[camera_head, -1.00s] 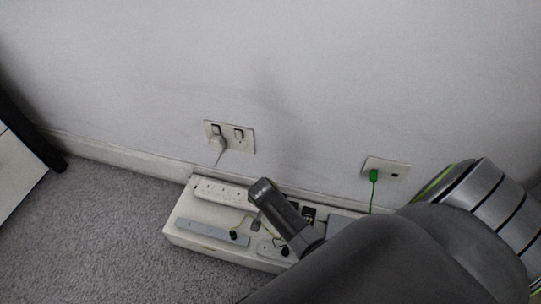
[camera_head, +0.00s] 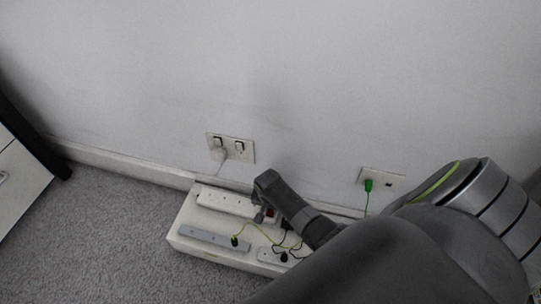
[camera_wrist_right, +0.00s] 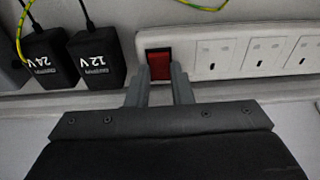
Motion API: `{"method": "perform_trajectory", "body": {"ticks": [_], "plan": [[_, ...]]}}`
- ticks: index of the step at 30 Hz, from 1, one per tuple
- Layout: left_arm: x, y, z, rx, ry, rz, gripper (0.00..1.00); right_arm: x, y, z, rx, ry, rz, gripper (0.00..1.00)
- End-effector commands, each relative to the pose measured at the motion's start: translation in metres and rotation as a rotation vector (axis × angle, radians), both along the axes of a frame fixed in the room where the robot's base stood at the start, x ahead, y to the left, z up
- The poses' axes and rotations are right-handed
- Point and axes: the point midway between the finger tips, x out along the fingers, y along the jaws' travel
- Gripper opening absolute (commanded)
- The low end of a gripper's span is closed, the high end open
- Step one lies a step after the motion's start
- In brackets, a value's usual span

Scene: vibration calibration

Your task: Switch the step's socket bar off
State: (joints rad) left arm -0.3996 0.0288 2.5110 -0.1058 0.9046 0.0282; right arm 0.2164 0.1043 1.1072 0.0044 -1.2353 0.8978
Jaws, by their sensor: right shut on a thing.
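The white socket bar (camera_head: 222,200) lies along the back of the white step (camera_head: 186,218), against the wall. In the right wrist view the bar (camera_wrist_right: 226,60) has a red rocker switch (camera_wrist_right: 159,62) at its left end, with several sockets to the right. My right gripper (camera_wrist_right: 160,74) has one finger on each side of the red switch, and its jaws are closed on it. Whether the switch is on or off cannot be told. In the head view my right gripper (camera_head: 261,214) is over the bar's right end, partly hidden by its wrist. My left gripper is not in view.
A grey bar (camera_head: 212,238) and another white bar (camera_head: 271,257) lie at the step's front, with loose cables. Wall sockets (camera_head: 231,148) are above. Carpet (camera_head: 95,235) is clear left.

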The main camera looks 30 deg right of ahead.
Motion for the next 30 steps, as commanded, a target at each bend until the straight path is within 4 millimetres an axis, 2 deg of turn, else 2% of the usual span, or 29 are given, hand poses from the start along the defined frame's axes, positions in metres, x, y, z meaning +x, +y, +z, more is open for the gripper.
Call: {"method": "perform_trajectory", "body": {"ticks": [4,5,10,20,25,30], "plan": [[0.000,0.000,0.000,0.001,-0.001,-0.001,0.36,-0.001,0.001,0.000,0.002,0.001,0.000,0.00],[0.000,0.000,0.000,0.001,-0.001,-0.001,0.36,-0.001,0.001,0.000,0.002,0.001,0.000,0.21],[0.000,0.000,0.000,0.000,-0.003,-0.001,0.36,0.000,0.001,0.000,0.001,0.001,-0.001,0.42],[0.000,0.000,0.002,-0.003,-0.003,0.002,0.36,0.000,0.001,0.004,-0.001,-0.001,-0.001,0.42],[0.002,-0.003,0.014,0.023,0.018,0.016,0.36,-0.002,0.002,0.024,0.000,-0.002,-0.001,0.42],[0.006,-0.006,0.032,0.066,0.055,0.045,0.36,-0.004,0.006,0.059,0.000,-0.004,-0.001,0.42]]}}
